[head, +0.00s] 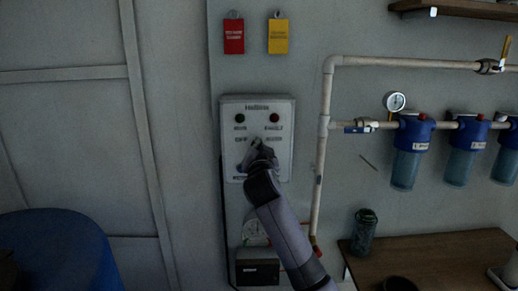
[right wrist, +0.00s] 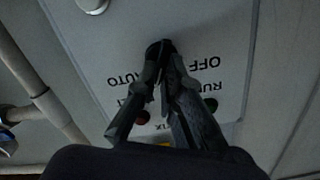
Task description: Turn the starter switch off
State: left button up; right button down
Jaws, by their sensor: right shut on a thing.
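The starter panel (head: 230,112) is a pale box on the wall, with a green lamp (head: 240,118) and a red lamp (head: 274,118) near its top. My right gripper (head: 256,146) reaches up to the middle of the panel from below. In the right wrist view the right gripper (right wrist: 165,48) is shut on the starter switch, with its fingertips at the panel face (right wrist: 110,50). The fingers hide the switch, so its setting cannot be read. The labels OFF, AUTO and RUN show upside down around it. My left gripper is not in view.
A pipe (head: 321,170) runs up the wall just right of the panel. Blue filters (head: 408,150) and a gauge (head: 394,101) are further right. A wooden table (head: 445,258) stands at lower right, a blue barrel (head: 60,250) at lower left. Red (head: 233,36) and yellow (head: 278,37) tags hang above.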

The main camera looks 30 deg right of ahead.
jog(key=n+p, duration=0.1)
jog(key=n, duration=0.2)
jog(key=n+p, duration=0.2)
jog(key=n, duration=0.2)
jog(key=n+p, duration=0.1)
jog(key=n, duration=0.2)
jog(key=shift+w+a+n, duration=0.15)
jog(key=shift+a+n, duration=0.15)
jog(key=shift+n, duration=0.1)
jog(key=shift+n+p, duration=0.3)
jog(key=shift+p, duration=0.05)
jog(key=c, duration=1.7)
grip_release()
jog(key=shift+a, duration=0.1)
